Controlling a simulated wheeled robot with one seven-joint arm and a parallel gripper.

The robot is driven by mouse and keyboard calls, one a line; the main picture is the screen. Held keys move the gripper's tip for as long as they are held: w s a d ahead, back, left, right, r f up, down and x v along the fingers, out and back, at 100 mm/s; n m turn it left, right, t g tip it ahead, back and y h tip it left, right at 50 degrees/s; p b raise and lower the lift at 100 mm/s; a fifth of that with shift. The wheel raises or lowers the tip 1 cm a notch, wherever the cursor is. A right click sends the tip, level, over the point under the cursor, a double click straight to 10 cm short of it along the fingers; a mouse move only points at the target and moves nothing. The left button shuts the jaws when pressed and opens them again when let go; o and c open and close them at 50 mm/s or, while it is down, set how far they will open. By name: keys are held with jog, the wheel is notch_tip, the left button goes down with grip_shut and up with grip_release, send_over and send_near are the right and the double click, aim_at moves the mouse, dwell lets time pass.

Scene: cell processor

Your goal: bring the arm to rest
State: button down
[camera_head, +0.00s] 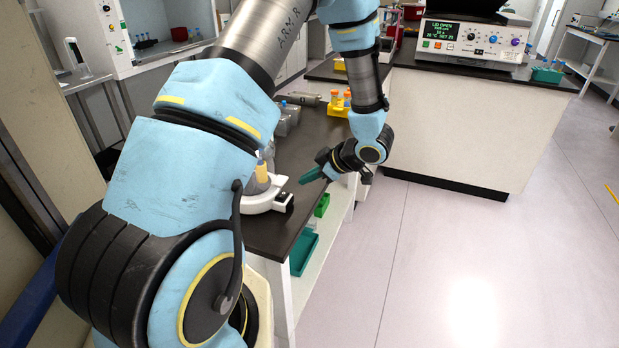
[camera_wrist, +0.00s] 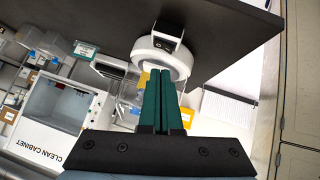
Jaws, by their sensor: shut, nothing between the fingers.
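My arm reaches forward from the lower left in the head view, bent at the elbow, with its wrist over the right edge of the dark bench. My gripper (camera_head: 312,175) has green fingers that point left, near the bench edge. In the wrist view the two green fingers of my gripper (camera_wrist: 163,75) lie side by side, shut and empty. A white round device (camera_head: 266,198) stands on the bench close to the gripper; in the wrist view the white round device (camera_wrist: 183,55) appears just beyond the fingertips. My arm hides part of it in the head view.
The dark bench (camera_head: 270,236) holds a yellow rack (camera_head: 338,109) with orange-capped tubes. Green trays (camera_head: 303,252) sit on the shelf below. A machine with a lit display (camera_head: 472,38) stands on another counter at the back right. The floor on the right is clear.

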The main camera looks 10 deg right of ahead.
jog(key=w+r+m+t+h+b, duration=0.1)
jog(key=w+r+m+h, duration=0.3)
jog(key=r+m+h, duration=0.35)
jog(key=s+a+r+m+g, duration=0.2)
jog(key=s+a+m, duration=0.1)
jog(key=s+a, duration=0.4)
jog(key=s+a+r+m+g, duration=0.1)
jog(key=s+a+m+g, duration=0.2)
jog(key=s+a, duration=0.3)
jog(key=s+m, duration=0.1)
jog(key=s, duration=0.3)
jog(key=shift+s+a+r+g+b, duration=0.3)
jog(key=shift+s+a+r+b, duration=0.05)
jog(key=shift+s+a+b, duration=0.05)
